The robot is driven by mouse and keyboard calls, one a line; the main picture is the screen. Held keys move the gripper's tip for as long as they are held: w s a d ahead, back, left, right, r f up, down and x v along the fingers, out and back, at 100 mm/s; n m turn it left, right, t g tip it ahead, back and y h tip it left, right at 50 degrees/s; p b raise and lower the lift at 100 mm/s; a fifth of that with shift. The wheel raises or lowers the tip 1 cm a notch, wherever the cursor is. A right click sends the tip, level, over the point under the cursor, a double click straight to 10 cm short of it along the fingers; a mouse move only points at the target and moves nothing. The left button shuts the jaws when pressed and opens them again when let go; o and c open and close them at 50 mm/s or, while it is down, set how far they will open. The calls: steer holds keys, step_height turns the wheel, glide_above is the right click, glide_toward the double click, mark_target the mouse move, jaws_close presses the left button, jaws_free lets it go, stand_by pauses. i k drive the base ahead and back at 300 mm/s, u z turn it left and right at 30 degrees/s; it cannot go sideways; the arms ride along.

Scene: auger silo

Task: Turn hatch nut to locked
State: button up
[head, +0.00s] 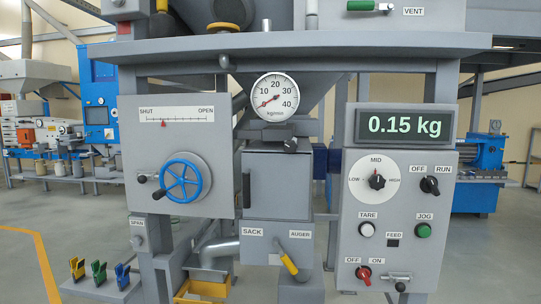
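A grey hatch door (277,186) with a dark vertical handle (246,188) at its left side is at the middle of the head view, and it looks closed. A small dark grey fitting (290,146) sits at its top edge, under the dial gauge. It may be the hatch nut, but it is too small to tell, and I see no locked mark beside it. My gripper is not in the head view.
A blue handwheel (183,178) stands out left of the door. A yellow-handled lever (288,262) is below it. The control panel (405,240) with knobs is at right. A grey shelf (300,45) overhangs. Colored clips (99,270) stand at lower left.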

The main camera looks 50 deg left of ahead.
mark_target(290, 147)
steer(key=k, duration=0.4)
steer(key=u, duration=0.7)
